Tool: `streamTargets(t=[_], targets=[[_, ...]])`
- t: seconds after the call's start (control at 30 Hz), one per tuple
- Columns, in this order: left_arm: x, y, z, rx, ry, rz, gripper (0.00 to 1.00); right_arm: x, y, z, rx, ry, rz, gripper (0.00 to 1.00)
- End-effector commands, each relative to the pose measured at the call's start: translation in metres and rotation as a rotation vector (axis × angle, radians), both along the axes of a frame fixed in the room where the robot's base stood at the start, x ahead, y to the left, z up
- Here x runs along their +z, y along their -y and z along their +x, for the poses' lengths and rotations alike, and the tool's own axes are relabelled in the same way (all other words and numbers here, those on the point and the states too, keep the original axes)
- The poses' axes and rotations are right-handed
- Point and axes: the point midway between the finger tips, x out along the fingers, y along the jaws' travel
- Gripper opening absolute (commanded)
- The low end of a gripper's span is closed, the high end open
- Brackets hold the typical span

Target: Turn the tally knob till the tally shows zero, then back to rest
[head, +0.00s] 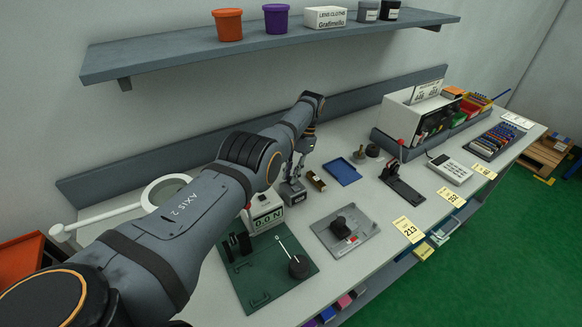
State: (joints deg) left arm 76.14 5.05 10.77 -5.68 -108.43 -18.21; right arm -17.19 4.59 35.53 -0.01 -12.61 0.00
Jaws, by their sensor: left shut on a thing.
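The tally (264,212) is a small white box at the back of a dark green board, with a dark-framed window. The window shows characters like 0 0 and a third that I cannot read surely. My left gripper (292,181) points down just right of the tally, at a small grey block beside it. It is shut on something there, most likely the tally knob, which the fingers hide. My left arm crosses the picture from the lower left and covers part of the bench. My right gripper is not in view.
The green board (250,285) also bears a black round post with a pale lever. A grey plate with a black knob (341,228) lies to its right. A blue tray (342,171), small brown parts and a red-handled black device (400,180) stand farther right. A shelf (180,55) overhangs the back.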

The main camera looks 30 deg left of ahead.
Motion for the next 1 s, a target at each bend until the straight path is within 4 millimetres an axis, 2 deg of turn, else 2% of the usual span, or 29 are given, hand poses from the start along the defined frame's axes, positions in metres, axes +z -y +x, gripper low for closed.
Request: streamTargets(t=[0.03,0.1,0.4,1.0], targets=[[0.008,0.001,0.0,-0.032,0.0,0.0,0.0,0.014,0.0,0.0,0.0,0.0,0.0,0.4],[0.008,0.001,0.0,-0.079,0.001,0.0,0.0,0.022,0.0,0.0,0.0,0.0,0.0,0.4],[0.005,0.002,0.0,-0.213,0.003,0.001,0.0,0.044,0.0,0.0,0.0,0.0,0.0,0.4],[0.001,0.002,0.001,-0.255,0.004,0.001,0.0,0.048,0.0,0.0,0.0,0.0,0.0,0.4]])
